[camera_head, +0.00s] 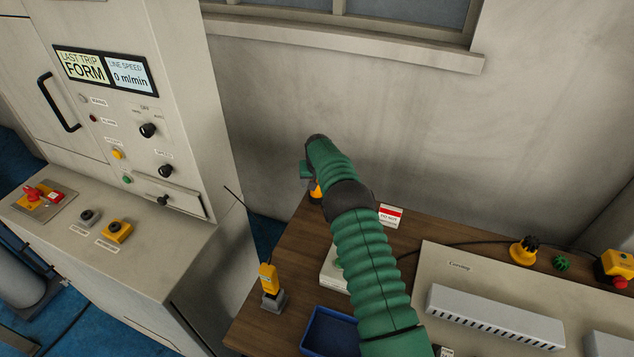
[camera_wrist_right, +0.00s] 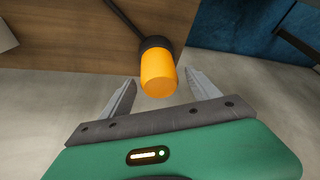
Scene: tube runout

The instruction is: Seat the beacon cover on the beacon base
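An orange cylindrical cover (camera_wrist_right: 158,75) sits against a dark round base (camera_wrist_right: 155,43) near the edge of the wooden table. In the head view the orange cover (camera_head: 316,188) shows only partly beside my arm's end. Whether the cover is fully seated on the base or tilted cannot be told. My right gripper (camera_wrist_right: 161,79) is open, with one finger on each side of the cover and visible gaps to both. In the head view my right arm hides its fingers. My left gripper is not in view.
The wooden table (camera_head: 290,250) holds a yellow handset (camera_head: 268,278) in a grey stand, a blue tray (camera_head: 315,318) and a red-and-white sign (camera_head: 390,215). A yellow part with a black top (camera_head: 524,250) stands right. The wall is close behind; a control cabinet (camera_head: 130,240) stands left.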

